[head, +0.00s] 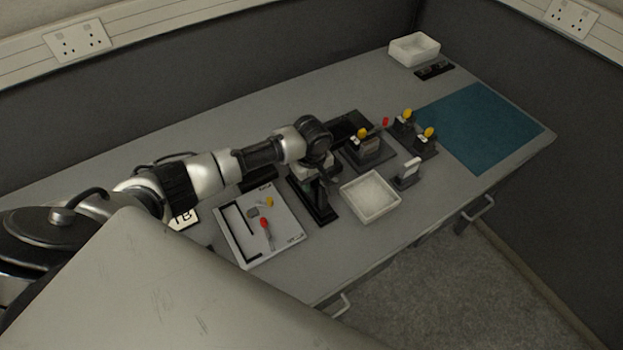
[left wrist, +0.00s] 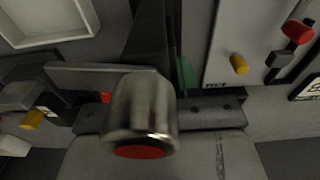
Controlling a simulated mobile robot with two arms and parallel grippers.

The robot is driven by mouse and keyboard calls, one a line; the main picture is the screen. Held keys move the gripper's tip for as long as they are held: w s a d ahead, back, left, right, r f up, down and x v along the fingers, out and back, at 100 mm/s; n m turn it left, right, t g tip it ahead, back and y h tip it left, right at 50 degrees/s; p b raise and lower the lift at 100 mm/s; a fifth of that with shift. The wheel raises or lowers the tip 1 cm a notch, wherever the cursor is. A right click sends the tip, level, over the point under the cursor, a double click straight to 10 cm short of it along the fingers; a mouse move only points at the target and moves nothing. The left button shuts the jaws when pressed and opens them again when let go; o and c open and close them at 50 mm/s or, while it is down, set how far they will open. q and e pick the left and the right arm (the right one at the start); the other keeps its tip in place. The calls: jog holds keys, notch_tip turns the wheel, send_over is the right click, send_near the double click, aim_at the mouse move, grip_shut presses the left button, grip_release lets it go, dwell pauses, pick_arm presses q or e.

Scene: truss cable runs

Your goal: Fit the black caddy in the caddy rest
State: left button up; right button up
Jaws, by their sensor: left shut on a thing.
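My left gripper (head: 318,173) points down over the middle of the table and is shut on a dark upright piece, which I take to be the black caddy (head: 321,196). Gripper and arm hide its upper part. In the left wrist view a dark shape (left wrist: 150,42) stands behind a metal cylinder with a red end, which covers the grip. Below the caddy is a long black base (head: 327,214), seemingly the caddy rest, between the white board and the white tray. I cannot tell whether the caddy touches it. My right gripper is not in view.
The white board (head: 284,238) with red and yellow pieces lies left, and the open white tray (head: 370,212) close on the right. Dark holders with yellow-topped pieces (head: 365,150) stand behind the tray. The blue mat (head: 485,125) at the right is clear.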

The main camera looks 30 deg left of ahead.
pick_arm(q)
jog(key=shift+f, duration=0.15)
jog(key=shift+f, duration=0.45)
jog(key=shift+f, duration=0.35)
dwell(0.4)
jog(key=o, duration=1.3)
jog(key=shift+r+p, duration=0.15)
jog(key=shift+p, duration=0.2)
